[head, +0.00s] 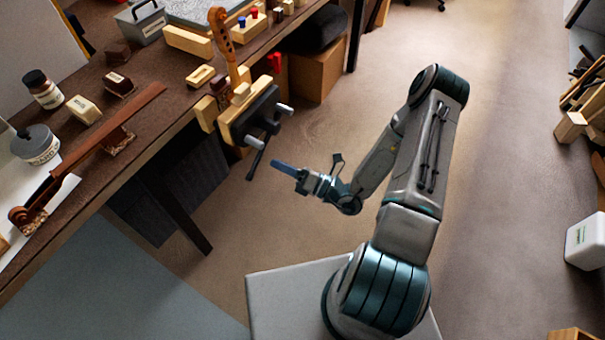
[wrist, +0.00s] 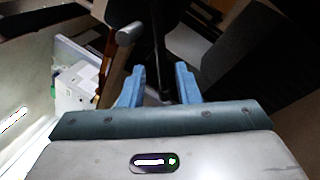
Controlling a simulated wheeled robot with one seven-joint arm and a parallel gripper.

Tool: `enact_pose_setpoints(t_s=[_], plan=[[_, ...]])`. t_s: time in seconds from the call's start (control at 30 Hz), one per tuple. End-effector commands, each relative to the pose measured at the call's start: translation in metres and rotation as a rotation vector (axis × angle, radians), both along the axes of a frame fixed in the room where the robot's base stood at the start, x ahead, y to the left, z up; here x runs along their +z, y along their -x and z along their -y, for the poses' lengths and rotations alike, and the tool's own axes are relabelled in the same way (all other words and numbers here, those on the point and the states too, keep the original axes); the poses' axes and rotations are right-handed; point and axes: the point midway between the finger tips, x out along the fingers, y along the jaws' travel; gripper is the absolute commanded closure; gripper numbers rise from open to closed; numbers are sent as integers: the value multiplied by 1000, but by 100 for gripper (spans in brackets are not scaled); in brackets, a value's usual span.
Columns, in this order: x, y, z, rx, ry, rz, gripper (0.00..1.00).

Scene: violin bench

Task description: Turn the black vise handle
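The vise (head: 258,115) sits on the edge of the bench, with wooden jaws, a black metal front and two grey rod ends. Its black handle (head: 256,161) is a thin bar slanting down from the front. My gripper (head: 273,163) is just right of the handle's lower part, blue fingers pointing at it, with a small gap in the head view. In the wrist view the fingers of my gripper (wrist: 160,80) are apart, and the dark handle (wrist: 159,50) runs between them in the picture. I see no contact. A grey rod end (wrist: 130,33) shows up left.
The bench (head: 165,75) holds jars, blocks and another violin neck (head: 70,180). A cardboard box (head: 315,72) stands beyond the vise.

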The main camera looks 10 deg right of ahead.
Motion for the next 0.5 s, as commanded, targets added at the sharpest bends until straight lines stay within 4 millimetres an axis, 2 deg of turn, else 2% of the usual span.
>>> enact_pose_setpoints(t_s=[0.03,0.2,0.33,0.5], plan=[[-3,7,11,-5,1,-2,71],[-10,27,39,-4,1,-3,71],[-14,37,53,-2,1,-2,71],[-17,43,61,1,0,-2,71]])
